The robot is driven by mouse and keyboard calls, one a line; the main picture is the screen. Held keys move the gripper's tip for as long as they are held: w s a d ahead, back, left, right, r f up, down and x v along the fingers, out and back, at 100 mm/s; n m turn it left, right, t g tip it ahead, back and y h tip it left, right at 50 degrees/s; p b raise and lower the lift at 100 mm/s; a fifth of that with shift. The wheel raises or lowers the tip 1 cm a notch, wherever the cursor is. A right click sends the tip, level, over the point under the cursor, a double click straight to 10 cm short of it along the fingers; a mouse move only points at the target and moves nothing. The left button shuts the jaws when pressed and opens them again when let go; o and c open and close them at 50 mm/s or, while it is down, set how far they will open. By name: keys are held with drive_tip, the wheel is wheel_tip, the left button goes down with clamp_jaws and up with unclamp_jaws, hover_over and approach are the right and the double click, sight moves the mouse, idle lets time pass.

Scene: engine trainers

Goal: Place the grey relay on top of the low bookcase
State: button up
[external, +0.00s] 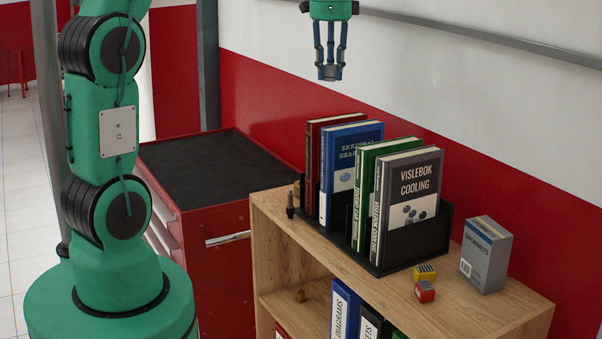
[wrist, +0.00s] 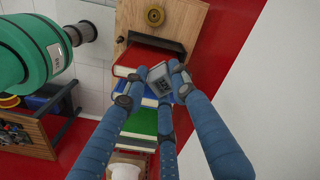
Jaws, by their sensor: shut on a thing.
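The low wooden bookcase (external: 500,300) stands at the lower right in the external view, with books and small items on top. Part of its top (wrist: 185,28) shows at the top of the wrist view. My gripper (external: 329,72) hangs high above and behind the books, against the white wall, fingers pointing down. In the wrist view my gripper (wrist: 158,88) is shut on the grey relay (wrist: 159,79), a small boxy piece with a marked face. The relay is well clear of the bookcase; in the external view it is hard to make out between the fingertips.
A black book holder (external: 420,243) with several upright books fills the top's middle. A red cabinet (external: 222,270) stands left.

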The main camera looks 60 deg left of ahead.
drive_tip(key=d+m, duration=0.4)
drive_tip(key=d, duration=2.4)
drive_tip(key=s+d+m, duration=0.3)
drive_tip(key=s+d, duration=0.4)
drive_tip(key=d, duration=0.5)
drive_tip(key=s+d+m, duration=0.3)
drive_tip(key=s+d, duration=0.4)
drive_tip(key=d, duration=0.5)
drive_tip(key=f, duration=2.6)
drive_tip(key=shift+w+d+f+p, duration=0.1)
drive_tip(key=shift+w+f+p, duration=0.15)
drive_tip(key=shift+p, duration=0.1)
drive_tip(key=shift+n+p, duration=0.5)
drive_tip(key=shift+n, duration=0.2)
drive_tip(key=w+d, duration=0.2)
drive_tip(key=w, duration=0.2)
drive_tip(key=w+d+f, duration=0.1)
drive_tip(key=w+d, duration=0.2)
drive_tip(key=w, duration=0.1)
drive_tip(key=w+d+p, duration=0.1)
drive_tip(key=w+d, duration=0.1)
drive_tip(key=w, duration=0.3)
drive_tip(key=shift+w+d+f, duration=0.1)
drive_tip(key=shift+d+f, duration=0.1)
drive_tip(key=shift+d, duration=0.1)
